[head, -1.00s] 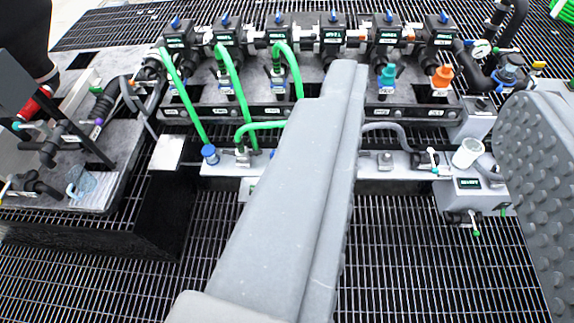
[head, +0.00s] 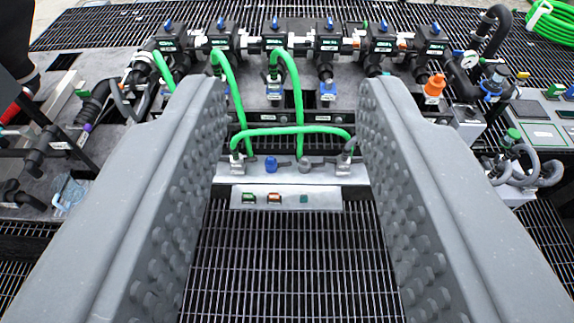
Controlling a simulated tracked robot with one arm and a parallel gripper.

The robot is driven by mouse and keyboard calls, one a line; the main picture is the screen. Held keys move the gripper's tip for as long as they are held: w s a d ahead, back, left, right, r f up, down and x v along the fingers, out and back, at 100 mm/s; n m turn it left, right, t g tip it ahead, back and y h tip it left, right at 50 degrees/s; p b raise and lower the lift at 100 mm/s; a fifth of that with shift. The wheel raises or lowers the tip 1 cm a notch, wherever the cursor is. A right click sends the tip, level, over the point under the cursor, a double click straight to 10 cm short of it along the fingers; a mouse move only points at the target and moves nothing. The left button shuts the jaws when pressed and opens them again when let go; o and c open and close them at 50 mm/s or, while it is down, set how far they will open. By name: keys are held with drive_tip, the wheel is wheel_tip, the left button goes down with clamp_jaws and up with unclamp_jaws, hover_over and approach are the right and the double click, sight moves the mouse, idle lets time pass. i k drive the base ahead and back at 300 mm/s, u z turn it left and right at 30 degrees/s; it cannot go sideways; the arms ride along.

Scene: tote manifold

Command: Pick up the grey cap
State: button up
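A small grey cap (head: 304,165) appears to sit on the grey manifold ledge (head: 322,172), just right of a blue cap (head: 270,164) and under a green hose loop. It is small, so its details are hard to tell. My gripper (head: 292,92) is open. Its two grey studded fingers stand wide apart at left and right, with nothing between them touching either finger. In the picture the grey cap lies between the fingers, right of centre. I cannot tell how far the fingers are above or short of it.
A green hose (head: 290,130) arches over the ledge near the caps. A row of black valves with blue tops (head: 275,28) stands behind. An orange cap (head: 434,88) is at right. Coiled grey hoses (head: 525,170) lie farther right. Open black grating (head: 292,260) fills the foreground.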

sight(304, 163)
drive_tip(key=u, duration=0.05)
drive_tip(key=i, duration=1)
drive_tip(key=z, duration=0.05)
